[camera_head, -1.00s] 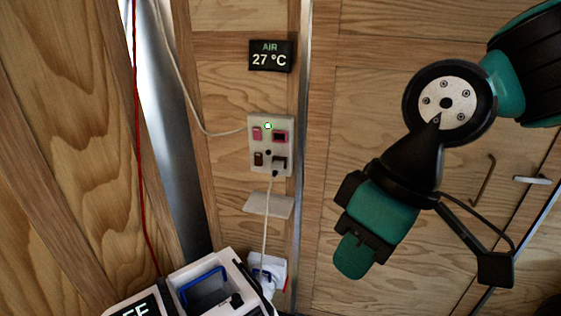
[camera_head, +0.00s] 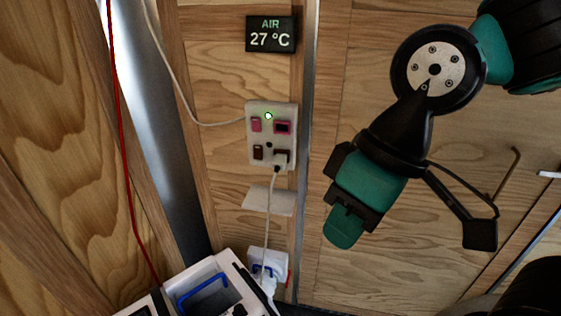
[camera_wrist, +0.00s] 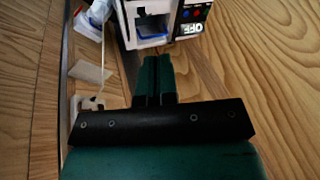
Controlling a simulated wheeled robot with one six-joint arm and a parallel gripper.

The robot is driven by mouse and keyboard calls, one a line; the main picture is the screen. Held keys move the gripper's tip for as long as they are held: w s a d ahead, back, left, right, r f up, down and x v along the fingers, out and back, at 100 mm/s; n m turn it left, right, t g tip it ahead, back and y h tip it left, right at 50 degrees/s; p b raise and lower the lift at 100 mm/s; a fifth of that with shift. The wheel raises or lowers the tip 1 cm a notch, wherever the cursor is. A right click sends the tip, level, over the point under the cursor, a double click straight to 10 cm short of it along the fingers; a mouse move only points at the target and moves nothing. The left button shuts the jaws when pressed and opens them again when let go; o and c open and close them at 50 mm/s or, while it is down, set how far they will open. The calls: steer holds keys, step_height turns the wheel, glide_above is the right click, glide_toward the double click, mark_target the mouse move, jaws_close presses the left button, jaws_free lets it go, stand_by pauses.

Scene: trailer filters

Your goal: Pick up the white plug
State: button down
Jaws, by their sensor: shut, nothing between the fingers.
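A white plug-like piece (camera_head: 268,286) sits at the lower end of a white cable, against a white fitting with a blue band (camera_head: 262,268). It is small and partly hidden by the white device below, so its exact shape is unclear. White pieces with blue also show at the upper left of the wrist view (camera_wrist: 90,25). The cable's upper end enters a dark socket on the wall panel (camera_head: 257,140). My gripper (camera_head: 343,229) is shut and empty, right of the cable and apart from the panel. In the wrist view its green fingers (camera_wrist: 155,72) are together.
A white device (camera_head: 224,268) with a blue-edged opening stands at the bottom; its OFF display (camera_wrist: 190,29) shows in the wrist view. A small pale ledge (camera_head: 268,201) lies below the panel. A red cable (camera_head: 121,120) hangs at left. A metal strip (camera_head: 306,150) runs down the wall.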

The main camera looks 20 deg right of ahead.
mark_target(279, 160)
stand_by(0.4)
